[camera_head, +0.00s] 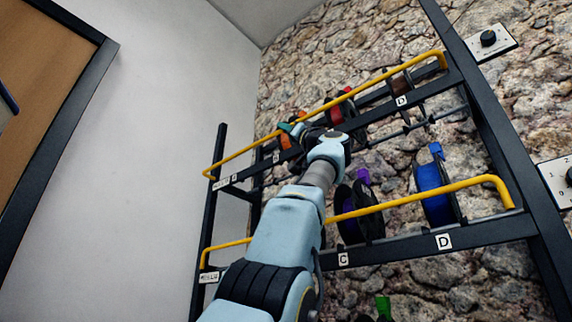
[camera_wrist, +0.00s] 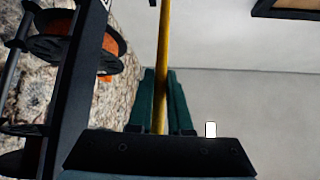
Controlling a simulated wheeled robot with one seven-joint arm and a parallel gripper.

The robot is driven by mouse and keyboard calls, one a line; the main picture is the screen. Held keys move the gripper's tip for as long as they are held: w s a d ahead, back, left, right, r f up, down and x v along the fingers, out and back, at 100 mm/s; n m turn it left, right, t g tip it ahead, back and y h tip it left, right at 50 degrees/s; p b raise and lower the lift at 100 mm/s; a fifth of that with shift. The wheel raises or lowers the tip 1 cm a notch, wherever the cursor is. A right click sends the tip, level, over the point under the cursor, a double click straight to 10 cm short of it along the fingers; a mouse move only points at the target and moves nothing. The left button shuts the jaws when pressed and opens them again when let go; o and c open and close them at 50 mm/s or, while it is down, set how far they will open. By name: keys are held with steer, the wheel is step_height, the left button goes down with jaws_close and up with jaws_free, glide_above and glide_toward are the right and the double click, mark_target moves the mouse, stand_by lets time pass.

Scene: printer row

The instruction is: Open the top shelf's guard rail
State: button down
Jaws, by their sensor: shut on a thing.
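The top shelf's guard rail (camera_head: 386,76) is a yellow bar along the front of the upper shelf, with bent ends at left and right. It stands raised in front of the spools. My gripper (camera_head: 292,128) is at the rail, left of its middle. In the wrist view my gripper's green fingers (camera_wrist: 162,95) are shut on the yellow rail (camera_wrist: 163,40), which runs between them. My arm hides part of the shelf and the lower rail.
The lower shelf has its own yellow rail (camera_head: 420,194), with a blue spool (camera_head: 432,192) and a dark spool (camera_head: 348,212) behind it. An orange spool (camera_wrist: 62,48) is close to my gripper. Dark knobs (camera_head: 488,38) are on the stone wall. Free room lies left, before the white wall.

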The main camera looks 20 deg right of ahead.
steer(key=c, duration=0.8)
jaws_free()
steer(key=shift+c, duration=0.2)
steer(key=b+v, duration=0.8)
steer(key=v, duration=0.2)
steer(key=shift+s+f, duration=0.25)
steer(key=shift+f, duration=0.05)
